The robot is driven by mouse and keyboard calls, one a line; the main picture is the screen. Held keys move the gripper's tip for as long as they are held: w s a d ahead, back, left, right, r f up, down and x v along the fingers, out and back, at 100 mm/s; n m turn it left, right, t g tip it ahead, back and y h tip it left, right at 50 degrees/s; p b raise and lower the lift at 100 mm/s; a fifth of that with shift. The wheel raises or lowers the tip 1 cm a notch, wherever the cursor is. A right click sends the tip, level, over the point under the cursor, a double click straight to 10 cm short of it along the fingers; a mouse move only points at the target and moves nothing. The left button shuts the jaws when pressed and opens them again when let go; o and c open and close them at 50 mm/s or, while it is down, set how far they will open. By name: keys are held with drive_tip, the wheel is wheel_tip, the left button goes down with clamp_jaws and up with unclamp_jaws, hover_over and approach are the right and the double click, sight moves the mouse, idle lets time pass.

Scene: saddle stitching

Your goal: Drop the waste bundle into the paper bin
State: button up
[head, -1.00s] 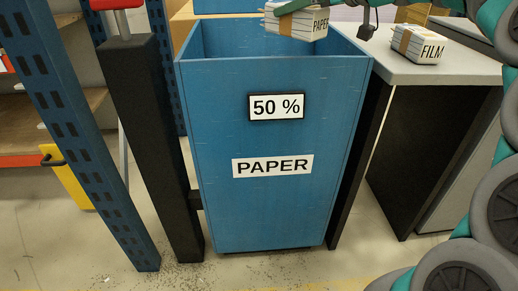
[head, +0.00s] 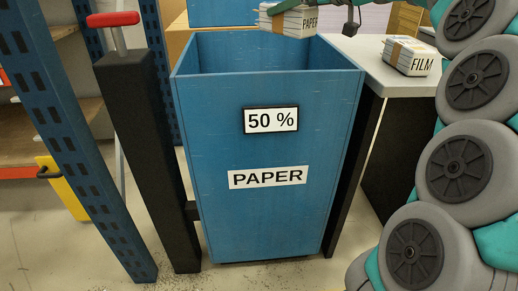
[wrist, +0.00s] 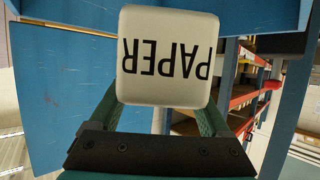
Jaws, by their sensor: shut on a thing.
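The waste bundle (head: 290,22) is a pale block marked PAPER with a brown band, at the top of the head view. It appears over the back part of the paper bin's opening, apart from the walls. The bin (head: 268,215) is a tall blue open box with "50 %" and "PAPER" signs. My gripper is shut on the bundle; in the wrist view its teal fingers (wrist: 160,112) flank the bundle (wrist: 168,85), whose PAPER face reads upside down. The fingertips are not clear in the head view. The inner bottom of the bin is hidden.
A grey table (head: 385,80) to the right carries a bundle marked FILM (head: 408,57). A black post (head: 150,160) with a red-handled top (head: 113,19) and a blue rack upright (head: 75,140) stand left of the bin. Another blue box (head: 222,12) is behind.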

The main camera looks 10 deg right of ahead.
drive_tip(key=w+a+r+p, duration=0.2)
drive_tip(key=w+r+p, duration=0.1)
drive_tip(key=w, duration=0.7)
drive_tip(key=f+b, duration=0.1)
drive_tip(key=f, duration=0.1)
drive_tip(key=f+b, duration=0.2)
drive_tip(key=f, duration=0.1)
drive_tip(key=shift+w+a+f+b, duration=0.2)
drive_tip(key=shift+a+f+b, duration=0.05)
drive_tip(key=shift+f+b, duration=0.1)
drive_tip(key=o, duration=1.3)
drive_tip(key=v, duration=0.7)
drive_tip(key=shift+s+d+r, duration=0.15)
drive_tip(key=shift+s+d, duration=0.1)
drive_tip(key=shift+s, duration=0.1)
